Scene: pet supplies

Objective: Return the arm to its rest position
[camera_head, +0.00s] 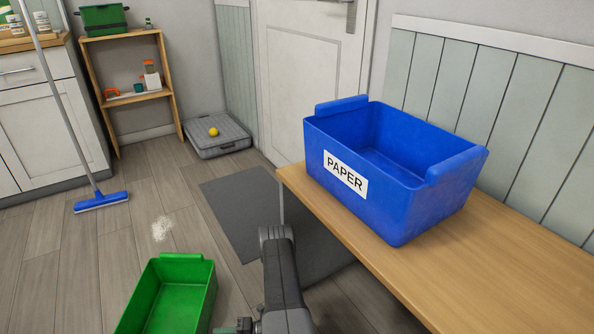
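My arm (281,275) rises from the bottom middle of the head view, between the green bin and the wooden bench. Its dark grey link points up and away over the floor mat. The fingers of my gripper do not show clearly, so I cannot see whether anything is held. No object is seen hanging from the arm.
A blue bin labelled PAPER (418,203) stands on the wooden bench (505,268) at right. A green bin (207,290) is at lower left. A broom (101,201), a shelf (139,97) and a grey case (225,146) with a yellow ball (213,132) are farther back.

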